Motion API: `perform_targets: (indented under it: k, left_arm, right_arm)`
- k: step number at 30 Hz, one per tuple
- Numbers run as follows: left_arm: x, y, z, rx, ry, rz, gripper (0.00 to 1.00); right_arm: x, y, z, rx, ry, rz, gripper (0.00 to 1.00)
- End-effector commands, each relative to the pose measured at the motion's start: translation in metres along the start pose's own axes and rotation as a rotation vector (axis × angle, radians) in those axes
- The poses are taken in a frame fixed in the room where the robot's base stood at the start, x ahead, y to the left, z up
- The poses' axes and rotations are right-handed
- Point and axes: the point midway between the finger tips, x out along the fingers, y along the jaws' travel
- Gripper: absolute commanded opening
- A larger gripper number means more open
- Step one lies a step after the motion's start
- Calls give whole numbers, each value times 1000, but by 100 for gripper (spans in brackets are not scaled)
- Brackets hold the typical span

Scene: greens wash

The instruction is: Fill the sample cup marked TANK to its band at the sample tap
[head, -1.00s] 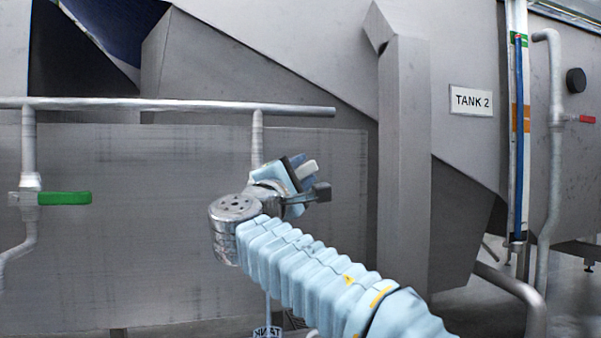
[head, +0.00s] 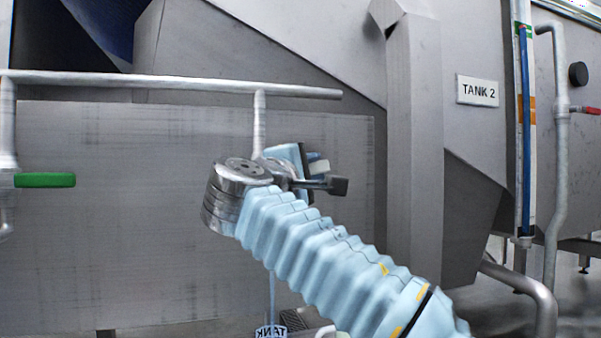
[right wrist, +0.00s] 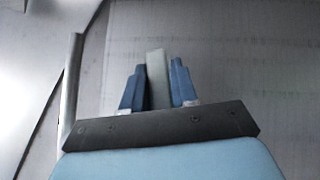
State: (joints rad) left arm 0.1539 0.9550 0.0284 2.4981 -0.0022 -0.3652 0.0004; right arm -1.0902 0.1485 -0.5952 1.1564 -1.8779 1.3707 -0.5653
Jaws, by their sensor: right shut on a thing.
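My right gripper (head: 306,166) is in front of the thin upright pipe below the long rail. In the right wrist view its two blue fingers are shut on a grey-white lever-like piece (right wrist: 157,82); the piece also shows pale in the head view (head: 319,166). What it joins is hidden by my gripper and wrist. The sample cup marked TANK (head: 270,332) shows only its label part at the bottom edge, its letters reversed. A thin pale vertical line (head: 272,290) comes down to it; stream or tube, I cannot tell. The cup's band and level are out of view. My left gripper is not in view.
A horizontal pipe (head: 180,84) runs above my wrist. A green-handled valve (head: 45,180) is at the left. A TANK 2 sign (head: 478,90), a blue level tube (head: 525,130) and a red-handled valve (head: 585,110) are at the right. A steel post (head: 413,150) stands right of my gripper.

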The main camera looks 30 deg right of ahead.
Motion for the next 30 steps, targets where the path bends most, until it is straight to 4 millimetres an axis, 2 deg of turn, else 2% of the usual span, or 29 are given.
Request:
perform_targets:
  k: [6, 16, 17, 20, 30]
  left_arm:
    - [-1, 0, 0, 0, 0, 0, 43]
    - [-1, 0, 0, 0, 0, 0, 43]
    - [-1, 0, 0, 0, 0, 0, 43]
    - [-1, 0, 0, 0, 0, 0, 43]
    - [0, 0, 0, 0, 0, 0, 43]
  right_arm:
    - [-1, -15, -2, 127, -1, -133, 0]
    - [-2, -18, -3, 145, 0, -153, 0]
    - [-2, -18, -3, 145, -1, -153, 32]
    - [-2, -18, -3, 144, -1, -152, 48]
    - [-5, -17, -3, 144, 0, -150, 49]
